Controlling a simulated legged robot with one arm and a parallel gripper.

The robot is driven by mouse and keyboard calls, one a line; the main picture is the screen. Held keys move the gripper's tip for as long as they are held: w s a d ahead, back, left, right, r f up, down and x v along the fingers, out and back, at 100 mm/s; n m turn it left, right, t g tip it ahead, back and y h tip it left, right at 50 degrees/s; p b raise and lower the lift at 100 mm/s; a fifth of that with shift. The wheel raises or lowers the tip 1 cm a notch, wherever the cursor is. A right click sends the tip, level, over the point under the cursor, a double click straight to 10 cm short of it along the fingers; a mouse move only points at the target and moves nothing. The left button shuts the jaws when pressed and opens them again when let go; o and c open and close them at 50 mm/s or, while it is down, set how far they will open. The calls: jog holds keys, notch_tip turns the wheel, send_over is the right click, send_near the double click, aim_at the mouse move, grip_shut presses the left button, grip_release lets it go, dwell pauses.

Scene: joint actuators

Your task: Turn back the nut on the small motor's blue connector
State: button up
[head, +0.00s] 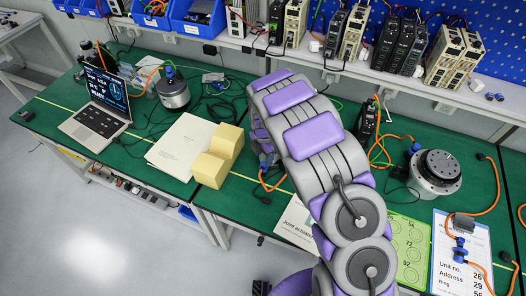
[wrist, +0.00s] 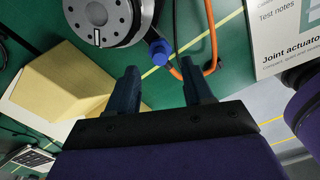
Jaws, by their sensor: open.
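In the head view my arm hides this motor and the gripper. A small dark motor (head: 462,222) with a blue connector (head: 459,250) lies on a white sheet at the right.
A yellow stepped block (head: 217,158), also in the wrist view (wrist: 75,82), stands beside the gripper. A laptop (head: 100,108) and a grey motor (head: 173,92) are at the left. A larger motor (head: 436,172) is at the right. Loose orange cables cross the green table (head: 130,165).

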aim_at(263, 163)
notch_tip(263, 163, down, 3)
jog(key=shift+f+b, duration=0.1)
jog(key=shift+b, duration=0.5)
jog(key=shift+a+f+p, duration=0.25)
jog(key=shift+f+p, duration=0.25)
jog(key=shift+f, duration=0.65)
jog(key=shift+d+f, duration=0.15)
jog(key=shift+f, duration=0.4)
jog(key=shift+c, duration=0.3)
jog(key=c, duration=0.5)
jog(key=shift+r+n+p, duration=0.1)
jog(key=shift+n+p, duration=0.4)
jog(key=shift+p, duration=0.5)
jog(key=shift+c, duration=0.4)
jog(key=shift+s+f+n+p, duration=0.1)
jog(key=shift+n+p, duration=0.65)
jog(key=shift+p, duration=0.5)
jog(key=shift+s+f+n+p, duration=0.1)
jog(key=shift+n+p, duration=0.65)
jog(key=shift+p, duration=0.5)
